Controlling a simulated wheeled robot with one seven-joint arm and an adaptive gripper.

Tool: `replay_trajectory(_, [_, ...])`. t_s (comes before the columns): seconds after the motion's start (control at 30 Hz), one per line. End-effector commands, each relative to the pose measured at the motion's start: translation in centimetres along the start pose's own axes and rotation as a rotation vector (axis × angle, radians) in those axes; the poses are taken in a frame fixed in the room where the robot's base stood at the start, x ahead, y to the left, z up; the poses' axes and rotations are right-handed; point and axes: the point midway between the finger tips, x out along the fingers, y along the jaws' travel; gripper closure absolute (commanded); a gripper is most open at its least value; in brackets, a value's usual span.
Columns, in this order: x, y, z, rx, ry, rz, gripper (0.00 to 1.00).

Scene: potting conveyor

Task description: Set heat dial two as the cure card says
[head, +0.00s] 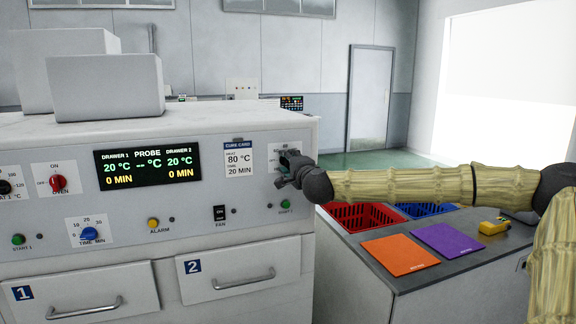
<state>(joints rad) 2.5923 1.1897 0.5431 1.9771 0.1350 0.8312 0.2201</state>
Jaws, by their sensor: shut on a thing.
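The cure card (239,160) on the oven's front panel reads heat 80 °C and time 20 MIN. My gripper (286,172) is at the right end of the panel, shut on heat dial two. The gripper covers the dial's knob, so its pointer and setting cannot be read. Only part of the dial's white scale plate (287,148) shows above the gripper. The display (147,167) reads 20 °C and 0 MIN for both drawers, with dashes for the probe.
A red oven knob (58,183), a blue time dial (87,233), a yellow alarm button (153,223) and a black fan switch (219,213) are on the panel. Right of the oven, a grey bench holds orange (401,254) and purple (447,239) sheets.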

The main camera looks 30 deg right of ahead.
Motion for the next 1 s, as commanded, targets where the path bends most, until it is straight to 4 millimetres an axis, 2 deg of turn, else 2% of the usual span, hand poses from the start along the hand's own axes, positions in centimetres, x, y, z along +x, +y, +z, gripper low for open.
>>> replay_trajectory(0.23, [0.0,0.1,-0.2,0.000,0.004,0.002,0.86])
replay_trajectory(0.27, [0.0,0.1,-0.2,0.000,0.004,0.002,0.61])
replay_trajectory(0.37, [0.1,0.1,-0.1,0.000,0.003,0.002,0.43])
replay_trajectory(0.4, [0.1,0.1,-0.1,0.000,0.002,0.001,0.41])
replay_trajectory(0.77, [-0.1,0.0,0.1,-0.001,-0.001,0.000,0.41])
replay_trajectory(1.0, [-2.5,0.0,0.1,0.002,-0.002,-0.001,0.41])
